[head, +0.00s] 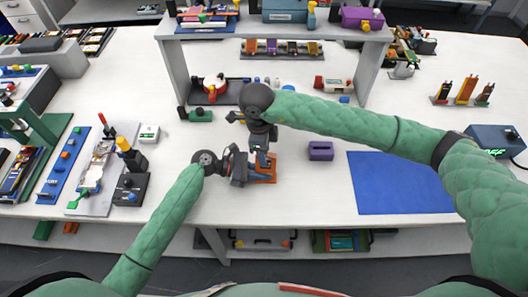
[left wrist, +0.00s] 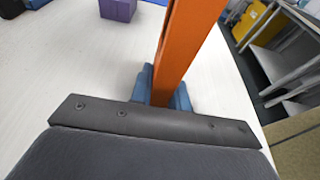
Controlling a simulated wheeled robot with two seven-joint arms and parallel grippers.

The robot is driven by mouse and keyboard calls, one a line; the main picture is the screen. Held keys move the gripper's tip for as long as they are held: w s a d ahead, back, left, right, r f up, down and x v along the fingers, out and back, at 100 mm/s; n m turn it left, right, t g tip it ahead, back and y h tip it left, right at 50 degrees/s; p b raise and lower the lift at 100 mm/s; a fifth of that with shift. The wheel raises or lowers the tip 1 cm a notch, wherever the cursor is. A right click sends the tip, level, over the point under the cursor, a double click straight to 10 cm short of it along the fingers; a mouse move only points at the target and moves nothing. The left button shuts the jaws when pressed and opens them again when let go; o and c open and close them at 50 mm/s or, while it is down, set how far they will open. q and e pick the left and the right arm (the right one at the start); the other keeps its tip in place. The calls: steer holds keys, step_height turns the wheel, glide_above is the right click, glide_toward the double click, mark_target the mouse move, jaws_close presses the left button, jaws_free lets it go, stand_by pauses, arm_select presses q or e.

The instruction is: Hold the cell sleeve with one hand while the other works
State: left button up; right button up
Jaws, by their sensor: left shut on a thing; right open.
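An orange piece (head: 264,179), which looks like the cell sleeve, is at the middle of the white table, partly hidden by my grippers. In the left wrist view the orange piece (left wrist: 184,45) stands up as a long bar between blue finger pads. My left gripper (head: 252,170) reaches in from the left and is shut on it. My right gripper (head: 262,154) points down from above, right over the orange piece, and is open. Whether its fingers touch the piece or hold a cell between them cannot be told.
A purple block (head: 320,151) sits just right of the grippers. A blue mat (head: 400,183) lies farther right. A grey shelf frame (head: 367,70) stands behind. A black box with knobs (head: 131,190) and a grey tray (head: 92,178) are on the left. The table between block and mat is clear.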

step_height(320, 180, up, 11)
steer(key=a, duration=0.1)
steer(key=shift+w, duration=0.45)
steer(key=shift+c, duration=0.2)
